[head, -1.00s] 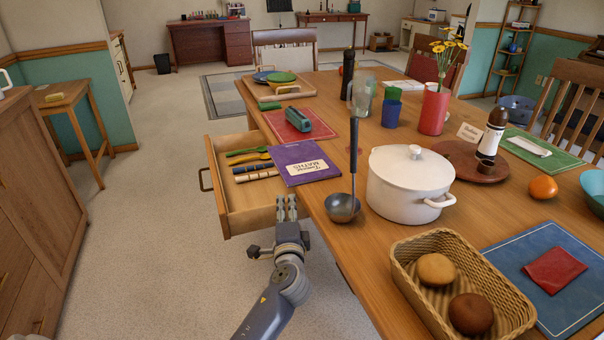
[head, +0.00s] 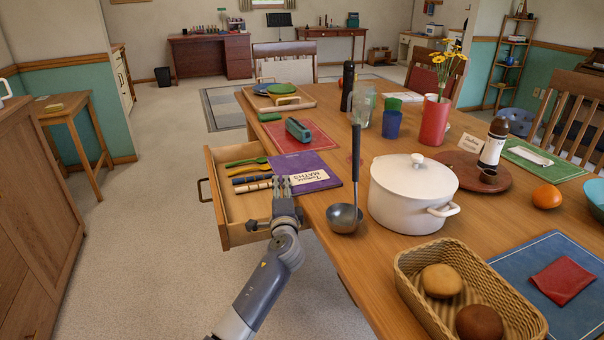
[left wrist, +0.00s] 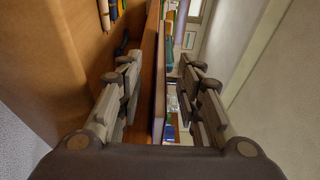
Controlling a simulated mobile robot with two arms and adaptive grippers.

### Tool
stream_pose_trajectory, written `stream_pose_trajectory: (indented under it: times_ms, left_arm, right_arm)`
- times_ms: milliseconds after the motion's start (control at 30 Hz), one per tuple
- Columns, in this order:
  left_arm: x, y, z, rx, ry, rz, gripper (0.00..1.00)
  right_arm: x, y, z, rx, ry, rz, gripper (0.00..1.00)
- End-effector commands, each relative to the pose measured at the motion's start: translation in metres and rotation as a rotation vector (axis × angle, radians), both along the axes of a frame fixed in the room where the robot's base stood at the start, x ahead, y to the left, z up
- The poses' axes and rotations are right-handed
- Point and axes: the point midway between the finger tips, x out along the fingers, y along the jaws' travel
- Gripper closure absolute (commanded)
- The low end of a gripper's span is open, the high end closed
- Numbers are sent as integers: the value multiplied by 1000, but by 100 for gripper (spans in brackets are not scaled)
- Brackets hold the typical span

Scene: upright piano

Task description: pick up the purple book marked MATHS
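The purple book (head: 316,172) with a pale MATHS label lies near the left edge of the table, jutting out over the open drawer. My left gripper (head: 281,185) is at the book's near left edge and hides part of it. In the left wrist view, the fingers of the left gripper (left wrist: 160,100) are spread apart, with a thin dark edge between them that looks like the book (left wrist: 160,85). I cannot tell whether either finger touches it. My right gripper is not in view.
The open drawer (head: 232,232) holds green, yellow and dark-handled utensils left of the book. A ladle (head: 344,217) and a white pot (head: 410,200) stand right of it. A green stapler-like object (head: 298,130) on a red mat (head: 318,142) is behind. A bread basket (head: 405,262) is at front.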

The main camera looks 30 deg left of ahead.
Motion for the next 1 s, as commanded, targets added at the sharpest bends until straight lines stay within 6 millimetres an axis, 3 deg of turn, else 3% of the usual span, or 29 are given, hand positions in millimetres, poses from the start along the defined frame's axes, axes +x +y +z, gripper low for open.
stream_pose_trajectory:
  times_ms: [300, 467, 1000]
  left_arm:
    - [5, 4, 0, 0, 0, 0, 67]
    - [5, 4, 0, 0, 0, 0, 100]
    - [5, 3, 5, 0, -3, 0, 100]
  right_arm:
    - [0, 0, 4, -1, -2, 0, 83]
    - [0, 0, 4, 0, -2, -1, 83]
    - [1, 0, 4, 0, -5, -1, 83]
